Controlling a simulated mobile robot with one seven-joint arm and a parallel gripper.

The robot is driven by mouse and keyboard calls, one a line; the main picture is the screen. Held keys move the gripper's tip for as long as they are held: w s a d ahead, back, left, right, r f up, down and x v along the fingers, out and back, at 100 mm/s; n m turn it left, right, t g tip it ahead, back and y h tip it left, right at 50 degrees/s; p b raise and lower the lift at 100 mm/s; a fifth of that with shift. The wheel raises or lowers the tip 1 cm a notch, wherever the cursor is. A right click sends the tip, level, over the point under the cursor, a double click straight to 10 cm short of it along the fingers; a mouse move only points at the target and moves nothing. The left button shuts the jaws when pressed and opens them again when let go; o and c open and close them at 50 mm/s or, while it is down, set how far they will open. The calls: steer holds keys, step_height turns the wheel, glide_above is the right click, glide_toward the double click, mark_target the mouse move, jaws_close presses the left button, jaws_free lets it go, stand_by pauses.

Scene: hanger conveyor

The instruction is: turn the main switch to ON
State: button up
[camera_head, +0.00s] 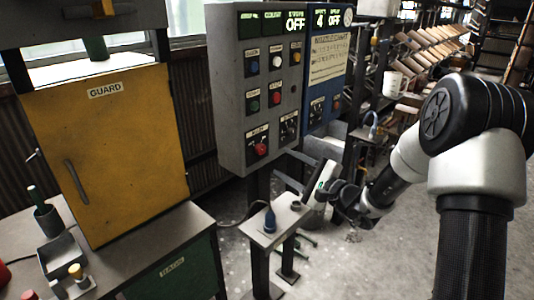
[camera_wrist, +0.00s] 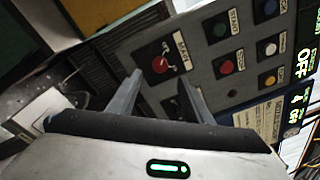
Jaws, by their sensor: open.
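The main switch (camera_head: 261,150) is a red rotary knob on a dark plate at the lower left of the grey control panel (camera_head: 236,120). In the wrist view the red knob (camera_wrist: 160,65) shows beside a label that seems to read MAIN. The exact setting of its pointer is too small to tell. My gripper (camera_head: 284,168) is in front of the panel's lower part, below and right of the knob. In the wrist view my gripper (camera_wrist: 160,82) has its two fingers apart and empty, with the knob showing between and beyond the tips. No contact with the knob is visible.
The panel display (camera_head: 295,21) reads OFF. Coloured buttons (camera_head: 276,98) and a second rotary switch (camera_head: 289,128) are near the knob. A blue panel (camera_head: 328,60) adjoins on the right. A small stand (camera_head: 275,228) with a blue-handled tool is below; a yellow guard door (camera_head: 120,140) is left.

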mark_target(262, 151)
steer(key=x, duration=0.9)
steer(key=shift+w, duration=0.1)
steer(key=c, duration=1.1)
steer(key=shift+o, duration=0.2)
